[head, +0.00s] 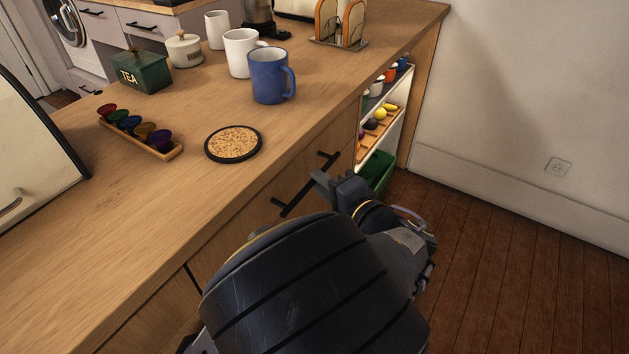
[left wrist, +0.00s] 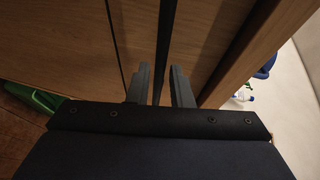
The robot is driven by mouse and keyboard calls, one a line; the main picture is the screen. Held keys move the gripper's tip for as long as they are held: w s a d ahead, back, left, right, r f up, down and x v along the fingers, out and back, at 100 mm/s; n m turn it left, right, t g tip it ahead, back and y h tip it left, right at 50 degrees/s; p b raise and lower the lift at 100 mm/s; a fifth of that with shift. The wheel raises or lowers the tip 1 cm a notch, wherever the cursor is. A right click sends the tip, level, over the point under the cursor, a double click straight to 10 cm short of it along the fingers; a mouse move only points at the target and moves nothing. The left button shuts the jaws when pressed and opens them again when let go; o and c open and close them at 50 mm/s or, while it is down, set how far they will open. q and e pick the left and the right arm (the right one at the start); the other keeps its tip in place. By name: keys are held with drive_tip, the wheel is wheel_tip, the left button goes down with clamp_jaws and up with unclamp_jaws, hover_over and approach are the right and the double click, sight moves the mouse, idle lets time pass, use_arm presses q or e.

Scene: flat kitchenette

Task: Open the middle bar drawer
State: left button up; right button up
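The bar counter (head: 215,190) has wooden drawer fronts (head: 232,237) on its near side. A long black bar handle (head: 288,205) is on one front and is partly hidden by my left gripper. My left gripper (head: 326,184) is at this handle in the head view. In the left wrist view, the dark handle bar (left wrist: 165,40) runs between the two grey fingers of my left gripper (left wrist: 161,88), which look apart, one on each side of it. The drawer front (left wrist: 205,40) looks closed. My right gripper is not in view.
On the counter are a blue mug (head: 268,78), a white mug (head: 240,52), a cork coaster (head: 233,144), a capsule rack (head: 150,142) and a green tea tin (head: 142,70). Open shelves (head: 392,105) with a green bin (head: 379,170) are at the counter's end. The floor on the right is clear.

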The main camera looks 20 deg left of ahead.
use_arm(q)
drive_tip(key=shift+x, duration=1.4)
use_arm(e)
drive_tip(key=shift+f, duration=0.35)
use_arm(q)
clamp_jaws()
